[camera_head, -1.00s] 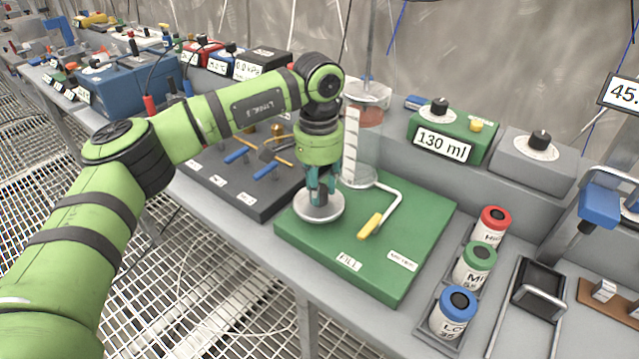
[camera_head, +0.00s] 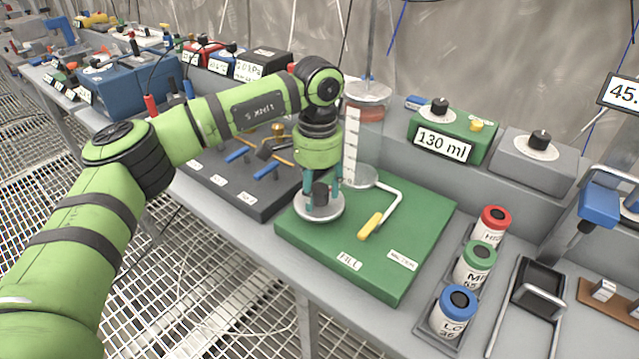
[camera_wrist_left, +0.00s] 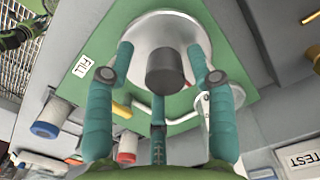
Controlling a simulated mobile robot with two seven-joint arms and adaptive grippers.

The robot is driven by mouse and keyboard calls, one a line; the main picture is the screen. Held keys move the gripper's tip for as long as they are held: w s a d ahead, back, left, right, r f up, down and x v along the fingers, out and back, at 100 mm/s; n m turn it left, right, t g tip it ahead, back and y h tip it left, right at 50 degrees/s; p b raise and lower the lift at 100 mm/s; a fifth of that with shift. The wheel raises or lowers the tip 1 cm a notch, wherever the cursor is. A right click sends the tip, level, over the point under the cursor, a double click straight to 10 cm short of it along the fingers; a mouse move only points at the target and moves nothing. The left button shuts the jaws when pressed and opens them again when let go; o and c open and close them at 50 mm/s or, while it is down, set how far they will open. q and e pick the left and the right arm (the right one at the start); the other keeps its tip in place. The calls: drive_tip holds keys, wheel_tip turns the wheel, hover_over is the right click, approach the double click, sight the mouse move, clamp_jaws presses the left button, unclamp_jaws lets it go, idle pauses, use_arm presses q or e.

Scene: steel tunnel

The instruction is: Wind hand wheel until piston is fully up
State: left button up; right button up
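The hand wheel (camera_head: 322,216) is a pale round disc lying flat on the green base (camera_head: 410,219), with a dark upright knob (camera_wrist_left: 166,72). My left gripper (camera_head: 323,188) points down over the wheel. Its teal fingers (camera_wrist_left: 160,60) are spread on both sides of the knob, with gaps visible in the left wrist view, so it is open. The clear cylinder (camera_head: 362,150) stands behind the wheel. The reddish piston (camera_head: 366,108) sits high inside it, close under the top rim. My right gripper is not in view.
A bent metal lever with a yellow grip (camera_head: 371,226) lies just right of the wheel. A green box reading 130 ml (camera_head: 443,143) stands behind. Several capped canisters (camera_head: 475,265) stand to the right. A dark valve panel (camera_head: 235,185) is to the left.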

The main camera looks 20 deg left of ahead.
sight(317, 189)
use_arm(q)
drive_tip(key=shift+r, duration=0.2)
drive_tip(key=shift+w, duration=0.1)
drive_tip(key=shift+r, duration=0.25)
wheel_tip(317, 189, up, 7)
idle(0.5)
